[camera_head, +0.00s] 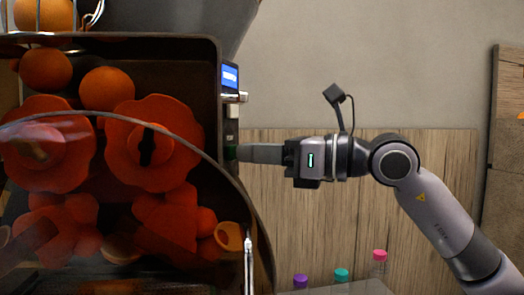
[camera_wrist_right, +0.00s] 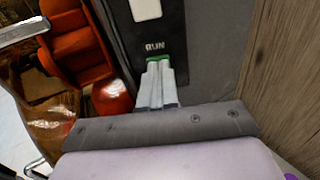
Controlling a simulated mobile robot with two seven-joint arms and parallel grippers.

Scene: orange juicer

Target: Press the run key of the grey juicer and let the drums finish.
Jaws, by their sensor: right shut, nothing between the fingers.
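The grey juicer (camera_head: 224,50) fills the left of the head view, with orange-red drums (camera_head: 152,145) and oranges (camera_head: 107,88) behind its clear cover. A small blue screen (camera_head: 230,76) sits on its right side. My right gripper (camera_head: 238,153) is shut and empty, its fingertips at the juicer's side panel. In the right wrist view, the shut fingers (camera_wrist_right: 158,68) reach the green run key (camera_wrist_right: 158,59), just below the word RUN. The fingertips cover most of the key and appear to touch it; how far it is pressed cannot be told. My left gripper is not in view.
Bottles with purple (camera_head: 300,281), teal (camera_head: 341,274) and pink (camera_head: 379,254) caps stand low, below my right arm. A wood panel (camera_head: 440,160) and plain wall are behind. A white key (camera_wrist_right: 145,9) sits above the RUN label.

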